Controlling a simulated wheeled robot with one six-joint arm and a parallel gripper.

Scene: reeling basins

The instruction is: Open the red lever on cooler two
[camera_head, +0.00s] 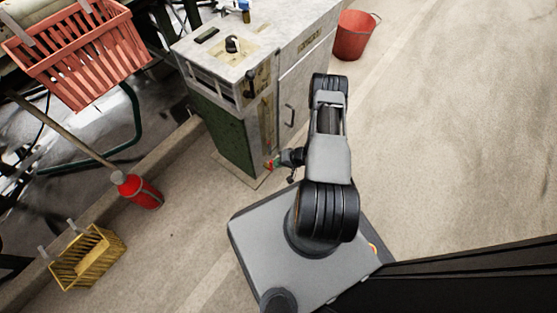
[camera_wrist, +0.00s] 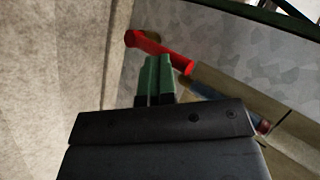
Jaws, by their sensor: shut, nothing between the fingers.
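The red lever (camera_wrist: 158,46) shows in the wrist view, running from upper left down to a brass-coloured pipe on a grey panel. My gripper (camera_wrist: 159,62) has its two green fingers together, with the tips just below the lever in the picture. Whether they touch it I cannot tell. In the head view a small red spot of the lever (camera_head: 270,165) shows at the low front of the grey cabinet (camera_head: 262,45), beside my gripper (camera_head: 279,160). A number on the cabinet is not readable.
An orange-red basket (camera_head: 78,55) is at upper left, with a red bottle-like object (camera_head: 138,190) below it. A yellow basket (camera_head: 88,258) lies at lower left. A red bucket (camera_head: 353,36) stands behind the cabinet. The floor on the right is clear.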

